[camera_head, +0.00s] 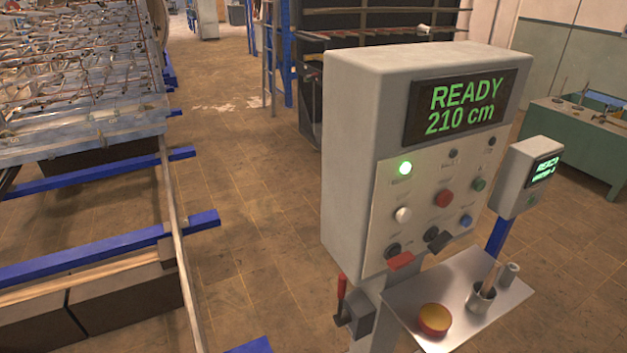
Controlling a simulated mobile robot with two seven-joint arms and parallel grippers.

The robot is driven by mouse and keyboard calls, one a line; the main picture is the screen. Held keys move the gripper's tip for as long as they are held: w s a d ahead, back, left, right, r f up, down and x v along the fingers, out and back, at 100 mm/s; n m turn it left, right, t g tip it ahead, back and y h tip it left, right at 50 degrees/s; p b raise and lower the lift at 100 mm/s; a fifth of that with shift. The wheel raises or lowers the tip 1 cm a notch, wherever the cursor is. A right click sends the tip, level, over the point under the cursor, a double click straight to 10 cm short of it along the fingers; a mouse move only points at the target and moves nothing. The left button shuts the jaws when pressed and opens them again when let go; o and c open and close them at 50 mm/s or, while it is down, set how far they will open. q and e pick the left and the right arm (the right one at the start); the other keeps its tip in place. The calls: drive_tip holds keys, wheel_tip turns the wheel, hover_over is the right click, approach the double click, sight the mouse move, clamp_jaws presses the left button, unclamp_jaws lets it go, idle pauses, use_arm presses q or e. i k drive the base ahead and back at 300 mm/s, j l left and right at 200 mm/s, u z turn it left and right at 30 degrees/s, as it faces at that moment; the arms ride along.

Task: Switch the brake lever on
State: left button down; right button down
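A grey control cabinet (347,150) stands on a post at the centre right. A small lever with a red handle (341,287) sticks up from a dark grey box (360,312) on the left side of the post, below the cabinet. The handle stands close to upright. No label on it can be read, so I cannot tell for certain that it is the brake lever. The panel also has a red-handled rotary switch (401,261) and a black one (439,241) at its bottom. Neither of my grippers is in view.
The cabinet's display (460,104) reads "READY 210 cm", and a green lamp (405,168) is lit. Blue beams (100,256) lie left; floor (262,250) between is clear.

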sight(342, 317)
drive_tip(key=i+j, duration=0.1)
drive_tip(key=j, duration=0.35)
drive_tip(key=i+j, duration=0.1)
drive_tip(key=j, duration=0.35)
drive_tip(key=i+j+z, duration=0.1)
drive_tip(key=j, duration=0.4)
drive_tip(key=i+j, duration=0.1)
drive_tip(key=j, duration=0.35)
drive_tip(key=i+j, duration=0.1)
drive_tip(key=j, duration=0.35)
drive_tip(key=i+z, duration=0.05)
